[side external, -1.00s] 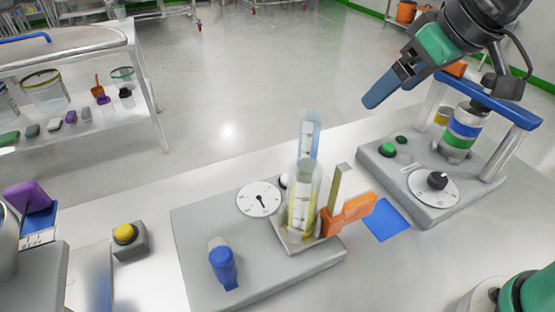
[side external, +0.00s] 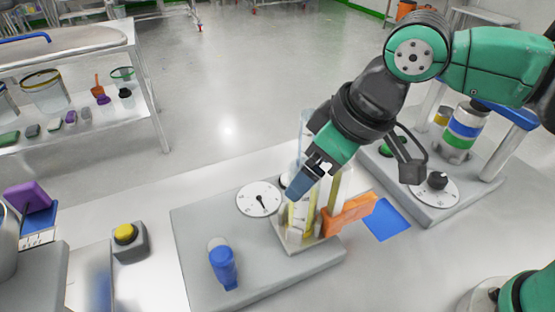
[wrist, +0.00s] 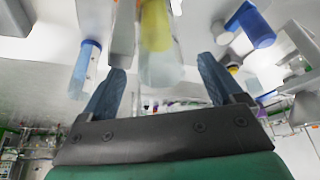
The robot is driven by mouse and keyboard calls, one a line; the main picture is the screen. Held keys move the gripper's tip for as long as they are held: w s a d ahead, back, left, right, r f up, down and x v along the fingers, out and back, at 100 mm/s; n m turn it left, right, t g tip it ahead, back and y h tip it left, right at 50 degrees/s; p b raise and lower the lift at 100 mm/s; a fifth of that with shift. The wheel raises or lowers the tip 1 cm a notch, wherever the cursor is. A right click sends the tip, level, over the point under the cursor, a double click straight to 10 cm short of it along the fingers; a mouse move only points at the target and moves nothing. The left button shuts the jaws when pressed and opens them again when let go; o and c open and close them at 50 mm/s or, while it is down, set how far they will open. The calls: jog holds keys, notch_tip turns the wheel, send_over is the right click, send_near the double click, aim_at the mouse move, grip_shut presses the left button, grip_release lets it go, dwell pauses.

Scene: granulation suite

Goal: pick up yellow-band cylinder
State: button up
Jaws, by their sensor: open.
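The yellow-band cylinder (side external: 308,217) is a clear upright tube with yellow in its lower part. It stands on a small grey square stand (side external: 312,246) on the grey plate. My gripper (side external: 299,190) is at its upper part in the side view and hides much of it. In the wrist view the cylinder (wrist: 160,66) shows between the two spread blue fingers of my gripper (wrist: 161,78), with a gap on each side. Another clear tube (side external: 304,128), with blue marks, stands behind, partly hidden by my arm.
An orange block (side external: 348,214) with an upright metal strip is close to the right. A blue knob (side external: 224,268) and a white dial (side external: 259,199) are on the grey plate (side external: 195,232). A blue square (side external: 385,220) lies flat further right. A yellow button (side external: 124,234) stands left.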

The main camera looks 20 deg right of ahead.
aim_at(302, 201)
jog(key=shift+x, duration=1.45)
grip_shut()
